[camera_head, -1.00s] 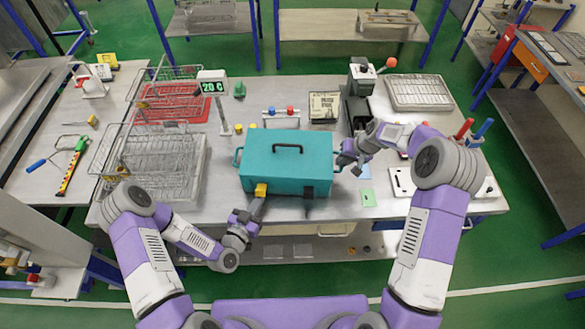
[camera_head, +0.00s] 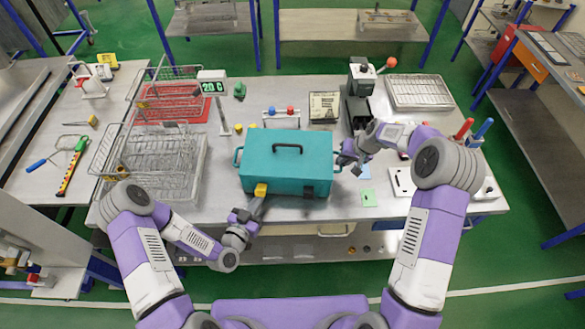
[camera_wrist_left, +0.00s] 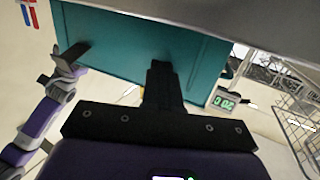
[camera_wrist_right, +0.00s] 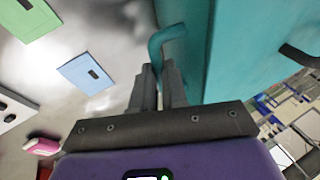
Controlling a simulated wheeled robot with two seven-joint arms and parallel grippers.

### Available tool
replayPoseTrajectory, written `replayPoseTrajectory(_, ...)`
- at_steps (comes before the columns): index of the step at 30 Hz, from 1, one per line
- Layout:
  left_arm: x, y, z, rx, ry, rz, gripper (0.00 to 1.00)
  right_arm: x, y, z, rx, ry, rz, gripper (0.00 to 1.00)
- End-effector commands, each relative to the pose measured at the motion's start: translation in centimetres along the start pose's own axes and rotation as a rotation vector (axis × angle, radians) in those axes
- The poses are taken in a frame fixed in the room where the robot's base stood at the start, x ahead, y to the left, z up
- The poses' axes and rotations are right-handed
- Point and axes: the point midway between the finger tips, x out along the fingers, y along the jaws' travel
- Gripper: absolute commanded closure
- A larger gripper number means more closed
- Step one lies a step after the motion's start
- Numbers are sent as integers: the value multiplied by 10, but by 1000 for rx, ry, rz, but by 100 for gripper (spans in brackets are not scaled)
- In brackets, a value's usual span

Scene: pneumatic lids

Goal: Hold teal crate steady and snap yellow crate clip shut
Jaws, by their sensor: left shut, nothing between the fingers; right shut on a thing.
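The teal crate (camera_head: 287,160) stands on the workbench with its lid down and a black handle on top. A yellow clip (camera_head: 261,189) is on its front face at the left, and a dark clip (camera_head: 308,191) is at the right. My left gripper (camera_head: 258,203) is shut and empty, its tip just below and close to the yellow clip; contact cannot be told. In the left wrist view its fingers (camera_wrist_left: 163,70) are together in front of the teal face. My right gripper (camera_head: 342,160) is shut on the crate's right side handle, which shows in the right wrist view (camera_wrist_right: 163,42).
Wire baskets (camera_head: 155,165) stand left of the crate, with a green digital display (camera_head: 212,86) behind them. A black press (camera_head: 358,105) is behind my right gripper. Blue and green cards (camera_head: 368,197) lie right of the crate. The bench front edge is close.

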Motion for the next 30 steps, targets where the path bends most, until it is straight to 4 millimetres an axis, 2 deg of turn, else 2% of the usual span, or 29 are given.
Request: replayPoseTrajectory(30, -1, 0, -12, 0, 0, 0, 100, 0, 2, 0, 5, -1, 2, 100)
